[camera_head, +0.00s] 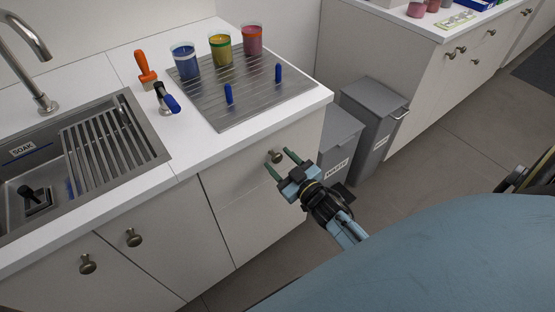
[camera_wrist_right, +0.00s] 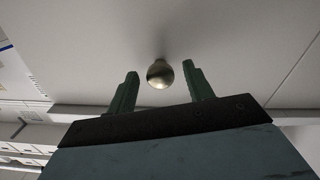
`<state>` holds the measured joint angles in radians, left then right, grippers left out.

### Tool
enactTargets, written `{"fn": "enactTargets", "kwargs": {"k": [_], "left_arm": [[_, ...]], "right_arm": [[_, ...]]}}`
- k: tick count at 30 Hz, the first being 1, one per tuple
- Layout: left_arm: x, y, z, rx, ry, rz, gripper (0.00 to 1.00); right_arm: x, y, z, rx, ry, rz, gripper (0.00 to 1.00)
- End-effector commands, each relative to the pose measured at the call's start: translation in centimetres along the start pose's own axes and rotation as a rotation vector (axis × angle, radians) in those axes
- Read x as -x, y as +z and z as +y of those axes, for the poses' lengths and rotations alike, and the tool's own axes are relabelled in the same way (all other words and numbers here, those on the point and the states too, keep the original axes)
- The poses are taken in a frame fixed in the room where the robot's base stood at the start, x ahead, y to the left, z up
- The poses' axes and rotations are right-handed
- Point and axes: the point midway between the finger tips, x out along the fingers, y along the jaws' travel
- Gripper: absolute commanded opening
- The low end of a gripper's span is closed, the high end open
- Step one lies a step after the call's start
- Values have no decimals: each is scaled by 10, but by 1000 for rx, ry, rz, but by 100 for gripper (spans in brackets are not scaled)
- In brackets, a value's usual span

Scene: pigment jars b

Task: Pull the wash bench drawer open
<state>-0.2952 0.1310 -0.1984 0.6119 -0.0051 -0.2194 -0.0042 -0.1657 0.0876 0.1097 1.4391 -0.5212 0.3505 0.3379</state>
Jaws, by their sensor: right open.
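The wash bench drawer (camera_head: 235,176) is a white front below the countertop, with a round brass knob (camera_head: 275,156). It looks flush with the bench front. In the right wrist view the knob (camera_wrist_right: 160,74) lies between the tips of the open right gripper (camera_wrist_right: 161,82), with a gap to each finger. I cannot tell how far the fingertips reach past the knob. My left gripper is not in view.
A grooved drainer (camera_head: 285,85) with several jars stands on the countertop above the drawer. The sink (camera_head: 140,131) is to the left. Grey bins (camera_head: 372,105) stand right of the bench, close to my right arm. Cupboard knobs (camera_head: 133,237) sit lower left.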

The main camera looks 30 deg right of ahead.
Motion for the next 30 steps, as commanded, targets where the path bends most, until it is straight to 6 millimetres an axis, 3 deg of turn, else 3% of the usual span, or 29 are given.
{"fn": "enactTargets", "kwargs": {"k": [6, 14, 26, 30], "left_arm": [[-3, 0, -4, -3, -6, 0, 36], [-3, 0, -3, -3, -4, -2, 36], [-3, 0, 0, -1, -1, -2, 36], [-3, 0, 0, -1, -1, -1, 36]], "right_arm": [[-16, 0, 0, 0, 0, -1, 52], [-17, 0, 0, 0, 0, -1, 52], [-17, 0, 0, 0, 0, -1, 2], [-17, 0, 0, 0, 0, -1, 0]]}}
